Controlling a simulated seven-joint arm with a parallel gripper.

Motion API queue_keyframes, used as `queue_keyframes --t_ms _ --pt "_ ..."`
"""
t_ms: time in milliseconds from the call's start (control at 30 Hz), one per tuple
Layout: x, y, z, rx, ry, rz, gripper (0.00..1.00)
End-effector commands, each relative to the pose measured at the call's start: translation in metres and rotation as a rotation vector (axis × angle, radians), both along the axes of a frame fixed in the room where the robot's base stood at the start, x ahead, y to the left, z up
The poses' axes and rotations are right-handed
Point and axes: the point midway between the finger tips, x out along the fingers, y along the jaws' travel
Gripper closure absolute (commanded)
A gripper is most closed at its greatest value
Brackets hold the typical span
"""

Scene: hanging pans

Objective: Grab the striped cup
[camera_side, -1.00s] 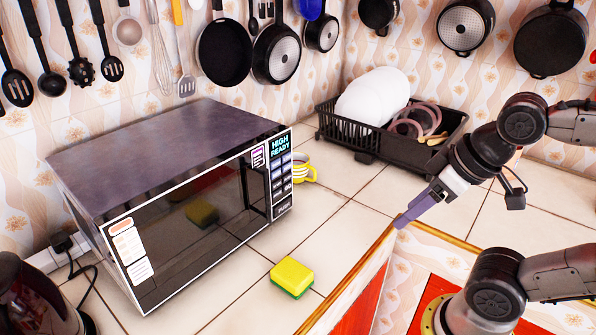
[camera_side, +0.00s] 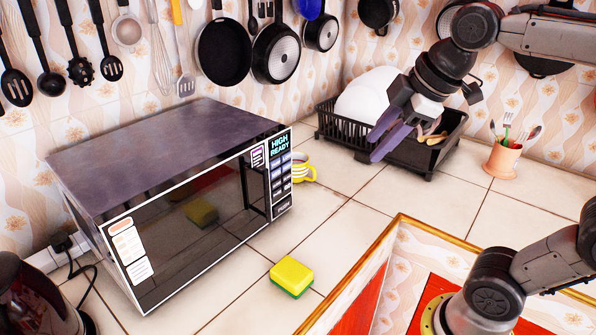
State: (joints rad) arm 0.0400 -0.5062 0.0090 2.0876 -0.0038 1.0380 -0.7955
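The striped cup (camera_side: 303,169) is yellow and white. It stands on the tiled counter just right of the microwave, which hides its left part. Its handle shows on the right side. My gripper (camera_side: 376,148) is in the air to the right of the cup and apart from it, in front of the dish rack. Its purple fingers point down and to the left. A small gap shows between the fingers, and nothing is seen between them.
A microwave (camera_side: 165,150) fills the left of the counter. A black dish rack (camera_side: 335,130) with white plates (camera_side: 358,102) stands behind my gripper. A yellow-green sponge (camera_side: 291,275) lies in front. A utensil pot (camera_side: 502,158) stands at right. Counter between sponge and rack is clear.

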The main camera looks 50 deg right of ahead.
Motion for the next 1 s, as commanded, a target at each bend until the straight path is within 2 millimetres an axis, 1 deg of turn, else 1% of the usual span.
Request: queue_keyframes --t_ms 33,133,167,200,267,300,367,400,467,500,567,600,667,700,800,900,1000 --pt "0.021 -0.005 0.008 -0.034 0.018 0.049 0.60" --pt "0.060 -0.016 0.020 -0.103 0.051 0.153 0.60" --pt "0.072 -0.020 0.022 -0.122 0.061 0.182 0.60" --pt "0.089 -0.025 0.024 -0.145 0.075 0.218 0.60" --pt "0.113 -0.034 0.024 -0.174 0.099 0.271 0.60" --pt "0.129 -0.041 0.022 -0.191 0.115 0.301 0.60" --pt "0.152 -0.052 0.017 -0.212 0.140 0.343 0.60" --pt "0.168 -0.059 0.012 -0.224 0.157 0.368 0.60" --pt "0.190 -0.071 0.002 -0.236 0.183 0.400 0.60" --pt "0.204 -0.080 -0.007 -0.240 0.201 0.417 0.60" --pt "0.224 -0.094 -0.021 -0.244 0.228 0.438 0.60" --pt "0.236 -0.103 -0.033 -0.243 0.246 0.445 0.60" --pt "0.252 -0.116 -0.051 -0.235 0.273 0.446 0.60" --pt "0.260 -0.125 -0.064 -0.225 0.291 0.439 0.60" --pt "0.275 -0.143 -0.096 -0.201 0.330 0.419 0.60" --pt "0.279 -0.155 -0.123 -0.177 0.371 0.407 0.60" --pt "0.278 -0.161 -0.141 -0.160 0.399 0.400 0.60"
